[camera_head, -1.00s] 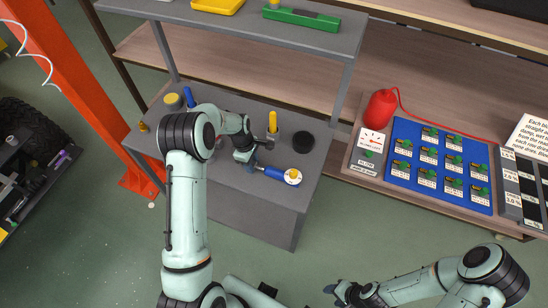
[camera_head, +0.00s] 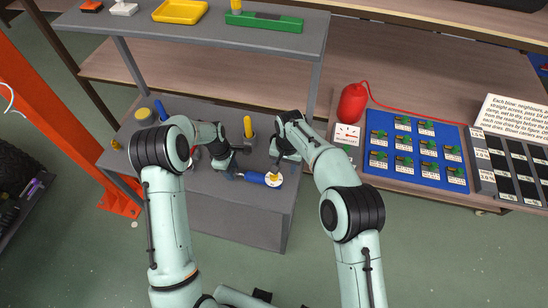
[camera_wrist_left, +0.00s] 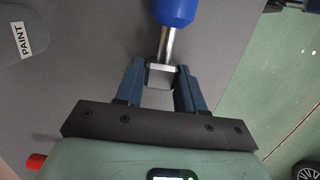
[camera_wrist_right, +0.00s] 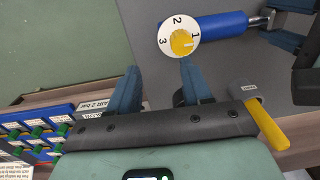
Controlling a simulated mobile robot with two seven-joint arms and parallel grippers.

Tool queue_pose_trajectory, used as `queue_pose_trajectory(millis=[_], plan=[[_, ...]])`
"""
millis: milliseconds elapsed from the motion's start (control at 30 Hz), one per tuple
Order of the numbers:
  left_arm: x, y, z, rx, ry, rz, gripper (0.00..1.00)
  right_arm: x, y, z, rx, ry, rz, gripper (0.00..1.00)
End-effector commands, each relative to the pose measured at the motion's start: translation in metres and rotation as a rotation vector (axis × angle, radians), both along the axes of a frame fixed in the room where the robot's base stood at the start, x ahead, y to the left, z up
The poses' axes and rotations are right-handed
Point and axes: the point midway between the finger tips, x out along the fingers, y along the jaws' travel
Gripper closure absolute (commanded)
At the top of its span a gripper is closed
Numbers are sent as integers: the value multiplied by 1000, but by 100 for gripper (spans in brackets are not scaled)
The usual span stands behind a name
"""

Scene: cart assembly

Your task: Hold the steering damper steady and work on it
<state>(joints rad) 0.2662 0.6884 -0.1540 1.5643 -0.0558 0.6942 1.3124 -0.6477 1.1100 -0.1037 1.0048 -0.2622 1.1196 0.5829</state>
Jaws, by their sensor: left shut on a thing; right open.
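The steering damper lies on the grey bench (camera_head: 215,215), its blue body (camera_head: 253,178) toward the right edge. A white dial numbered 1, 2, 3 with a yellow knob (camera_wrist_right: 182,43) sits on its end in the right wrist view. My left gripper (camera_wrist_left: 161,72) is shut on the metal block at the end of the damper's silver rod (camera_wrist_left: 166,43). My right gripper (camera_wrist_right: 157,78) is open and empty, its fingertips beside the dial end with the dial just beyond them. I cannot tell whether they touch it. In the head view the right arm reaches in over the bench.
A yellow-handled tool (camera_head: 248,127) stands upright in a holder close to my right gripper; its handle shows in the right wrist view (camera_wrist_right: 268,125). A red bottle (camera_head: 352,103) and blue card board (camera_head: 373,178) are on the right-hand bench. An overhead shelf (camera_head: 215,42) spans the back.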

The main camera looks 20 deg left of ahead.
Motion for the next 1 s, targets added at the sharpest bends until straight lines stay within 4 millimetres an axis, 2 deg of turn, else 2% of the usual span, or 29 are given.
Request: queue_pose_trajectory(millis=[33,133,300,467,967,1000], plan=[[0,0,0,-1,-1,0,100,-4,12,15,-7,-5,2,51],[0,0,0,-1,-1,0,100,-10,24,33,-21,-4,-2,51],[0,0,0,-1,-1,0,100,-15,31,41,-32,-1,-7,51],[0,0,0,-1,-1,0,100,-16,31,26,-33,2,-7,51],[0,0,1,-1,-1,0,100,-15,31,-49,-31,2,-7,51],[0,0,1,-1,-1,0,100,-15,32,-46,-29,-2,-7,64]])
